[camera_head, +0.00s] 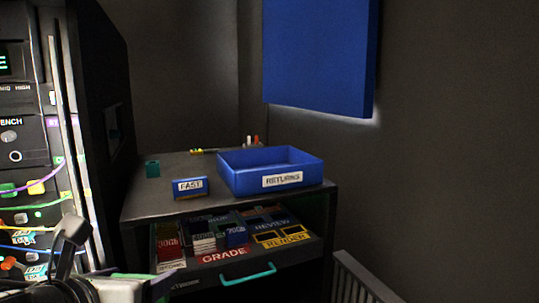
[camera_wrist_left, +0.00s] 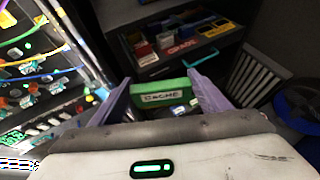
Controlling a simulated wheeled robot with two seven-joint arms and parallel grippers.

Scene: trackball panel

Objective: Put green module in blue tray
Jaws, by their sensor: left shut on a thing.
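The green module (camera_wrist_left: 160,90), labelled CACHE, is held between the two fingers of my left gripper (camera_wrist_left: 163,98) in the left wrist view. In the head view a sliver of green (camera_head: 130,275) shows at the bottom left by my left gripper; most of it is hidden or cut off. The blue tray (camera_head: 247,186), labelled RETURNS, stands on top of the dark cabinet, to the right of and beyond my left gripper. Its visible inside looks empty. My right gripper is not in view.
On the cabinet top (camera_head: 150,200) stand a small blue FAST box (camera_head: 191,188) and a teal cube (camera_head: 152,169). An open drawer (camera_head: 225,255) below holds several labelled modules. A cabled rack (camera_head: 35,140) rises at left; a slatted grille (camera_head: 360,280) is at lower right.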

